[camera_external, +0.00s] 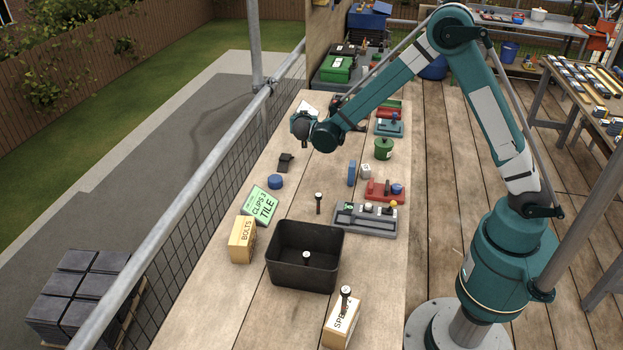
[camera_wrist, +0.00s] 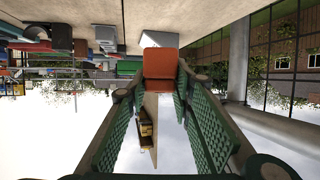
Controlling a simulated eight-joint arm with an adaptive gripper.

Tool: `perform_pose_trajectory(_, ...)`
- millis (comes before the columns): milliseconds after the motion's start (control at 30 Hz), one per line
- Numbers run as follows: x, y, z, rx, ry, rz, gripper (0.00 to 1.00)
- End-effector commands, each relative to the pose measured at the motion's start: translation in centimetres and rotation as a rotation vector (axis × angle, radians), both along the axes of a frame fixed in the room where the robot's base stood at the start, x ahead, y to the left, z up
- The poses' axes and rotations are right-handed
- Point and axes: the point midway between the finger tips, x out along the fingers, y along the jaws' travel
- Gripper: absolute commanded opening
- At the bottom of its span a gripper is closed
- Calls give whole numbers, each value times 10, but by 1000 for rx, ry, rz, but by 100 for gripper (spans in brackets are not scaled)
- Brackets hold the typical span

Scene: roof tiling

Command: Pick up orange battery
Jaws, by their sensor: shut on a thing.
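The orange battery (camera_wrist: 160,66) shows in the wrist view as an orange-red block between the tips of my gripper (camera_wrist: 160,86). The green-padded fingers are shut on it, one on each side. In the external view my gripper (camera_external: 303,127) is at the far left end of the arm, over the far part of the wooden bench. I cannot make out the battery there; the gripper and arm hide it.
A black bin (camera_external: 305,256) with a small item inside stands on the near bench. Around it are a BOLTS box (camera_external: 242,240), a green CLIPS/TILE card (camera_external: 262,205), a grey rack (camera_external: 364,220) and a green pot (camera_external: 384,149). A mesh railing (camera_external: 190,190) runs along the left.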

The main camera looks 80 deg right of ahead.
Motion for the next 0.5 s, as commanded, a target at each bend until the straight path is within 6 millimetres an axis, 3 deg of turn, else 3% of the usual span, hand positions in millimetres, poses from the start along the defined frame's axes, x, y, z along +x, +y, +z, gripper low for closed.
perform_pose_trajectory(200,0,0,16,0,0,0,8)
perform_pose_trajectory(500,0,0,17,0,0,0,8)
